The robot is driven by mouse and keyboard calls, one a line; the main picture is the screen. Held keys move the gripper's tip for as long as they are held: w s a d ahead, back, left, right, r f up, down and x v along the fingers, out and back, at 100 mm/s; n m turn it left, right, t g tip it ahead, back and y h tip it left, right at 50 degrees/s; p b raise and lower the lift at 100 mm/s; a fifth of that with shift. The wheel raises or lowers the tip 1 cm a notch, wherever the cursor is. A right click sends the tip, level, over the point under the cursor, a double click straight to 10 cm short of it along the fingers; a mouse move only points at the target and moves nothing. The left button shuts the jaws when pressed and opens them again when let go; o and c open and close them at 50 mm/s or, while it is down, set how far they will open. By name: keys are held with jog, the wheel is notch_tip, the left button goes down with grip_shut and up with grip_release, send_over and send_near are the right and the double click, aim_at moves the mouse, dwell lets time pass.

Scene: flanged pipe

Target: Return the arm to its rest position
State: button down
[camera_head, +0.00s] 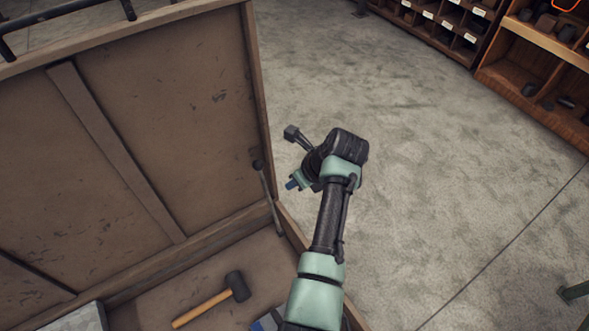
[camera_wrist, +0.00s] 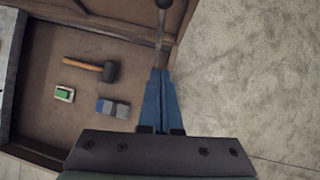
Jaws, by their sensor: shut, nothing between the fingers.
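My arm (camera_head: 330,215) reaches up the middle of the head view, beside the right end of an open wooden box.
The box's raised lid (camera_head: 160,120) stands at the left. In the box lie a mallet (camera_head: 236,286), a blue-grey block (camera_wrist: 113,108) and a green item (camera_wrist: 64,93). Wooden shelves (camera_head: 540,75) stand at the upper right. The concrete floor (camera_head: 450,180) between is clear.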

jog(key=shift+r, duration=0.1)
jog(key=w+d+r+n+t+h, duration=0.1)
jog(key=w+d+r+n+t, duration=0.2)
jog(key=r, duration=0.5)
jog(key=w+r+n+t+h, duration=0.1)
jog(key=w+r+n+t, duration=0.35)
jog(key=r, duration=0.35)
notch_tip(320, 180, up, 19)
jog(key=s+n+t+h+b, duration=0.1)
jog(key=s+n+t+h, duration=0.1)
jog(key=n+t, duration=0.5)
jog(key=s+a+r+n+t, duration=0.1)
jog(key=s+r+n+t, duration=0.8)
jog(key=s+r, duration=1.3)
notch_tip(320, 180, up, 4)
jog(key=n+b, duration=0.1)
jog(key=n, duration=0.2)
jog(key=shift+s+a+f+n, duration=0.25)
jog(key=shift+s+a+n, duration=0.05)
jog(key=shift+s+n, duration=0.05)
